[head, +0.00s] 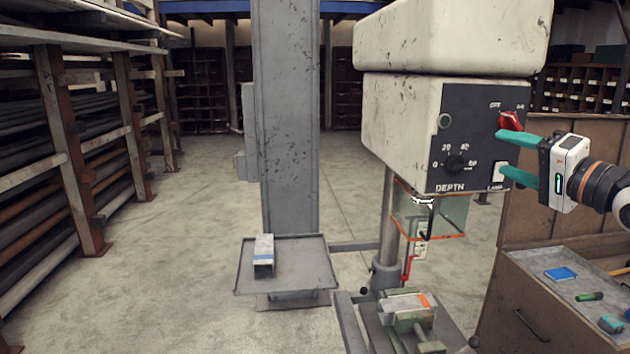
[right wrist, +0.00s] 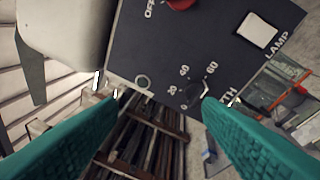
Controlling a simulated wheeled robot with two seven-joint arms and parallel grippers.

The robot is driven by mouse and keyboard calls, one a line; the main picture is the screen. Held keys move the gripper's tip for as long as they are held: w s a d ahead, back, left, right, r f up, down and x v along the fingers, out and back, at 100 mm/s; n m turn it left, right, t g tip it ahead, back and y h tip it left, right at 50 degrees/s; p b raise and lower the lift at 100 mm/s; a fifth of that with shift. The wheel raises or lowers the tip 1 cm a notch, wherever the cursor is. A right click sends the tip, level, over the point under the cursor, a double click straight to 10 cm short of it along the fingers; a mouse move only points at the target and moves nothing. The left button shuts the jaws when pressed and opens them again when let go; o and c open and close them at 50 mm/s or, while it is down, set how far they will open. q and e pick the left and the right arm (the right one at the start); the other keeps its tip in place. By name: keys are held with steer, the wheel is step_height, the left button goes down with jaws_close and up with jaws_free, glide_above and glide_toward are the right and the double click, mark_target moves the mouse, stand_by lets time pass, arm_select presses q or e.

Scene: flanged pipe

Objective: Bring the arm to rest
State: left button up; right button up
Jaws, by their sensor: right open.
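My right gripper (head: 507,155) is open and empty, with its green fingers spread, in front of the right side of the drill press's dark control panel (head: 463,125). In the right wrist view, its two fingers (right wrist: 160,98) are apart with nothing between them, and the panel (right wrist: 200,50) lies beyond. The upper finger is close to the red switch (head: 511,121); I cannot tell if they touch. The lower finger is beside the white lamp switch (head: 497,172). My left gripper is not in view.
The drill press has a clear guard (head: 430,215) and a vise (head: 408,312) below. A tray (head: 310,265) with a metal block (head: 264,252) stands left of it. A cabinet (head: 540,310) with small tools is at lower right. Racks (head: 75,150) line the left. Floor between is clear.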

steer(key=s+a+f+m+t+y, duration=0.1)
steer(key=a+f+m+y, duration=0.3)
steer(key=a+m, duration=0.25)
steer(key=s+a+f+m+y, duration=0.2)
steer(key=a+f+m+y, duration=0.25)
steer(key=a, duration=0.35)
steer(key=s+d+f+n+h, duration=0.2)
steer(key=f+n+h, duration=0.45)
steer(key=n, duration=0.45)
steer(key=s+d+f+n+g+h, duration=0.1)
steer(key=s+d+f+n+h, duration=0.1)
steer(key=f+n+h, duration=0.75)
steer(key=s+d+f+n+h, duration=0.25)
steer(key=f+n, duration=0.35)
steer(key=n, duration=0.8)
steer(key=s+a+f+m+g+y, duration=0.25)
steer(key=s+f+m+g, duration=0.4)
steer(key=s+f, duration=0.45)
steer(key=s+a+f+m+g+y, duration=0.1)
steer(key=s+a+f+m+g, duration=0.45)
steer(key=s+f, duration=0.6)
step_height(320, 180, down, 24)
steer(key=s+d+g, duration=0.1)
steer(key=s+g, duration=0.1)
steer(key=g, duration=0.1)
steer(key=s+d+f+g, duration=0.1)
steer(key=s+d+f, duration=0.2)
steer(key=s+f, duration=1.3)
steer(key=shift+s+f, duration=0.3)
steer(key=shift+s, duration=0.2)
